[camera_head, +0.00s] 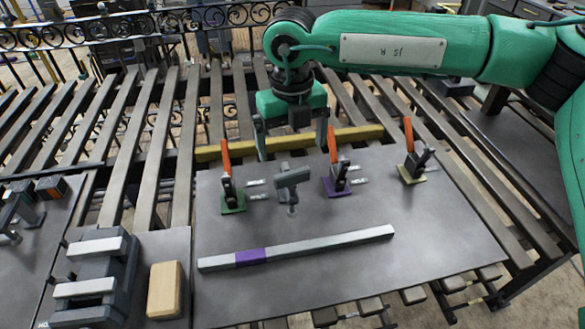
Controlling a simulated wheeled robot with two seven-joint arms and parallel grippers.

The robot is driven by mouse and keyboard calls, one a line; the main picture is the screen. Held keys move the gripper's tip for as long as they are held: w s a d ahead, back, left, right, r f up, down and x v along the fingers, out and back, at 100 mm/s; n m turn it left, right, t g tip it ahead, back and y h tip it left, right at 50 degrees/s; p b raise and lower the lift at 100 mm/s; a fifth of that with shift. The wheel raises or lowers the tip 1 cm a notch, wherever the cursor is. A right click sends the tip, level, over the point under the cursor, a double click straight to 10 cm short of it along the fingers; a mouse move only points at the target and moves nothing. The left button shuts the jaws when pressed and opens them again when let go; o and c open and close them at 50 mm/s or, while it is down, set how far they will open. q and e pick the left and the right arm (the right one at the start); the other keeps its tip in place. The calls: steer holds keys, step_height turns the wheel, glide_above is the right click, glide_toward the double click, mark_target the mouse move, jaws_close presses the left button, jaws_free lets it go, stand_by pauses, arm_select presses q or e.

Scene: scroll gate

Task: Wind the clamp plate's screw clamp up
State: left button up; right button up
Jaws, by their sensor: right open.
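The clamp plate (340,222) is a wide grey plate on the slatted table. A grey screw clamp (292,178) stands near its middle, with a blocky crossbar on top and a thin stem below. My right gripper (292,151) points down, its fingers spread apart and empty. In the picture it shows just above and behind the screw clamp, and I cannot tell the exact gap. My left gripper is not in view.
Toggle clamps with orange handles stand on green (232,200), purple (337,183) and yellow (413,168) bases. A grey bar with a purple band (300,248) lies in front. A yellow beam (222,152) runs behind. A grey vise (92,278) and wooden block (165,289) are left.

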mark_target(292, 172)
step_height(292, 172, down, 8)
steer(key=shift+f+p, duration=0.25)
steer(key=shift+p, duration=0.5)
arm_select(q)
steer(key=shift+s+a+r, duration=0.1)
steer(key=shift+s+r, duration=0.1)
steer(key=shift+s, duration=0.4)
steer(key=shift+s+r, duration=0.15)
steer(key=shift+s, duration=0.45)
arm_select(e)
steer(key=c, duration=1)
